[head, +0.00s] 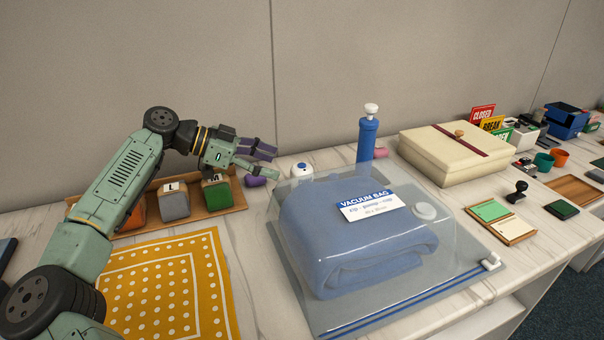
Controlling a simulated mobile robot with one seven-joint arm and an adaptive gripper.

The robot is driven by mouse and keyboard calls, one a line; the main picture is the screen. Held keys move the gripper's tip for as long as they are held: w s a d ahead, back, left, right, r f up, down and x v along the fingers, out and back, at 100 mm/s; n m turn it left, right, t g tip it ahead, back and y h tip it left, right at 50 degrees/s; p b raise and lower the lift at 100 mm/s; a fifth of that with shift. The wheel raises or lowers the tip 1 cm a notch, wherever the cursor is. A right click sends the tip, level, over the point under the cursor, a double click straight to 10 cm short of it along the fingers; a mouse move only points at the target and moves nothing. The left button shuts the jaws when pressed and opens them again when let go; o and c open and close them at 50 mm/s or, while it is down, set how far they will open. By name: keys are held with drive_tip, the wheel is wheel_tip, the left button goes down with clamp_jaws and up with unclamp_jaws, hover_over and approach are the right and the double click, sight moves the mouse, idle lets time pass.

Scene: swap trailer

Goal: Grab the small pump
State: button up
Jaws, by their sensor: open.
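A tall blue hand pump (367,141) with a white knob stands upright behind the vacuum bag. A small, low white round device (302,171) with a blue spot on top sits behind the bag's left corner; it may be the small pump, but I cannot tell for certain. The clear vacuum bag (440,262) holds a folded blue blanket (365,245) and has a white label and a round valve.
A wooden tray (236,206) with coloured blocks lies below my arm, near a yellow dotted cloth (160,290). A cream box (455,153), sign cards, stamp items and cups stand to the right. The wall is close behind the table.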

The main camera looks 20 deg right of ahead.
sight(293, 168)
drive_tip(key=x, duration=0.3)
drive_tip(key=shift+s+d, duration=0.1)
drive_tip(key=shift+s, duration=0.1)
drive_tip(key=x, duration=0.1)
drive_tip(key=p+x, duration=0.2)
drive_tip(key=x, duration=0.1)
drive_tip(key=shift+s+d+r, duration=0.2)
drive_tip(key=shift+r, duration=0.1)
drive_tip(key=shift+d+f+p, duration=0.35)
drive_tip(key=shift+d+f, duration=0.05)
drive_tip(key=shift+d, duration=0.05)
drive_tip(key=shift+c, duration=0.3)
drive_tip(key=c, duration=1.3)
drive_tip(key=shift+c, duration=0.5)
drive_tip(key=shift+r, duration=0.15)
